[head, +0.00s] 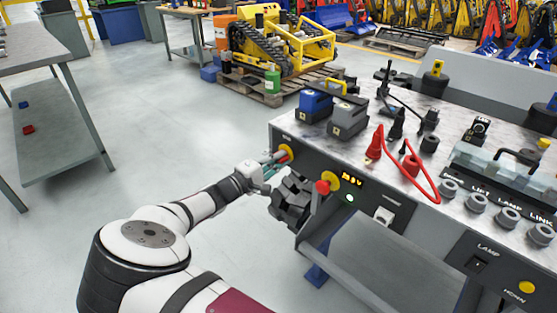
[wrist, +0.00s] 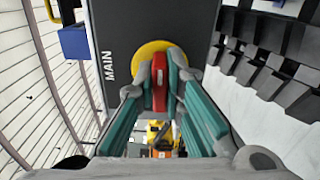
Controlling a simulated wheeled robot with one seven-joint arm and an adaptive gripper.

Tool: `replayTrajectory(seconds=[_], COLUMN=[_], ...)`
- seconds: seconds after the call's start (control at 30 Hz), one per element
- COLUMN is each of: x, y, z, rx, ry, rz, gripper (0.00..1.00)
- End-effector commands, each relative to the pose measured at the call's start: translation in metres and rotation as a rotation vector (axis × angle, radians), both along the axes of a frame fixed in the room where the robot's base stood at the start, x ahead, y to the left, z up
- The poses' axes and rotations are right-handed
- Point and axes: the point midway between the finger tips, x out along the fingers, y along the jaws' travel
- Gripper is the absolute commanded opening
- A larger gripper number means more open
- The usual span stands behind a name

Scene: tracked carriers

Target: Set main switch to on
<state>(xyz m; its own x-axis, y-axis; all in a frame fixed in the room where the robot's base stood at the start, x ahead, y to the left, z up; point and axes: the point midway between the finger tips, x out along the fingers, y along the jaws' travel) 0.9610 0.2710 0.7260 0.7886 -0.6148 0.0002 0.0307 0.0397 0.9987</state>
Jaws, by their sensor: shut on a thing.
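The main switch is a red handle (wrist: 160,84) on a round yellow plate (wrist: 150,52), set in a dark panel beside the word MAIN. In the wrist view the handle runs up and down the picture, parallel to the lettering. My gripper (wrist: 161,82) is shut on it, with a grey fingertip on each side. In the head view my gripper (head: 277,159) is at the left end of the bench's front panel, at the yellow plate (head: 287,152). The fingers hide most of the handle there.
Black blocky parts (head: 291,199) hang close below my gripper. Blue (head: 314,105) and grey batteries (head: 348,117) stand on the bench (head: 390,165). Floor at left is clear.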

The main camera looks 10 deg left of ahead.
Motion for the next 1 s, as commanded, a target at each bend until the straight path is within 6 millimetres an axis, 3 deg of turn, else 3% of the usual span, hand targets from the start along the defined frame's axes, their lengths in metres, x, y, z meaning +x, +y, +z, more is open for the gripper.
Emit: replayTrajectory(seconds=[0.63,0.67,0.73,1.0], x=[-0.0007,-0.0007,-0.0007,-0.0004], y=[-0.0001,-0.0001,-0.0001,0.0000], z=[-0.0017,-0.0017,-0.0017,-0.0008], rx=[0.041,0.041,0.041,0.040], ry=[-0.029,-0.029,-0.029,-0.030], rz=[0.000,0.000,0.000,0.000], gripper=[0.00,0.14,0.30,0.30])
